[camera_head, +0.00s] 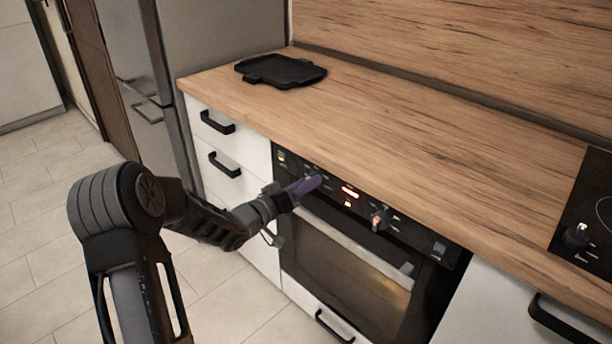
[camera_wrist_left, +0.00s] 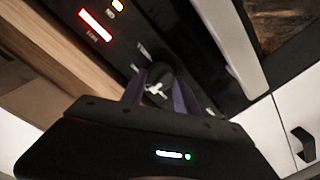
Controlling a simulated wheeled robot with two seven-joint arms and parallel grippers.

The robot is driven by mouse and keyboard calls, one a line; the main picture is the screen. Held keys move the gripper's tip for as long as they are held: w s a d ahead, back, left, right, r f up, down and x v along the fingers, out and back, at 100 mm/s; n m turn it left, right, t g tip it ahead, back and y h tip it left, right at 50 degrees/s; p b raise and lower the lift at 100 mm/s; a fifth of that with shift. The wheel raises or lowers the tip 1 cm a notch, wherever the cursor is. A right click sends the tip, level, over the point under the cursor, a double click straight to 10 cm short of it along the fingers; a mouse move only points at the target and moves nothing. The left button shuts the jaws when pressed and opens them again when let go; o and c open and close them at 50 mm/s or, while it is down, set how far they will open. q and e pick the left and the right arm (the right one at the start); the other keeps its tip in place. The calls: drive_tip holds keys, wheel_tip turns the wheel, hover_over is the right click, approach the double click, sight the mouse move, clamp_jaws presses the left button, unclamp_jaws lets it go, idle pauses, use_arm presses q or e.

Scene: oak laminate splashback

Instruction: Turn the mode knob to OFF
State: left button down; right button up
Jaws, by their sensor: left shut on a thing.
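The oven's black control panel (camera_head: 410,230) runs below the worktop edge, with a lit red display (camera_head: 350,192). My left gripper (camera_head: 312,184), with purple fingers, is at the panel left of the display. In the left wrist view its fingers (camera_wrist_left: 160,90) are shut on a dark round knob (camera_wrist_left: 158,82) with a light pointer mark. That knob is hidden behind the fingers in the head view. The lettering around it is too small to read. Another knob (camera_head: 379,220) sits right of the display, with an orange glow. My right gripper is not in view.
The oven door handle (camera_head: 362,246) juts out just below the panel. A black tray (camera_head: 281,71) lies on the worktop (camera_head: 400,125) at the back left. A hob (camera_head: 590,215) is at the right. The rest of the worktop is clear.

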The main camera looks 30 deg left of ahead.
use_arm(q)
drive_tip(key=n+p, duration=0.4)
drive_tip(key=n, duration=0.1)
drive_tip(key=shift+a+r, duration=0.1)
drive_tip(key=shift+r, duration=0.05)
drive_tip(key=n+p, duration=0.3)
drive_tip(key=n, duration=0.1)
drive_tip(key=shift+n, duration=0.3)
drive_tip(key=n, duration=0.1)
drive_tip(key=n+p, duration=0.2)
drive_tip(key=n, duration=0.1)
drive_tip(key=shift+a+f+h, duration=0.1)
drive_tip(key=shift+f+h, duration=0.15)
drive_tip(key=shift+h, duration=0.15)
drive_tip(key=n+p, duration=0.1)
drive_tip(key=n, duration=0.4)
drive_tip(key=shift+f+p, duration=0.2)
drive_tip(key=shift+p, duration=0.15)
drive_tip(key=shift+h, duration=0.3)
drive_tip(key=c, duration=0.9)
unclamp_jaws()
drive_tip(key=shift+b+v, duration=0.3)
drive_tip(key=shift+v, duration=3.55)
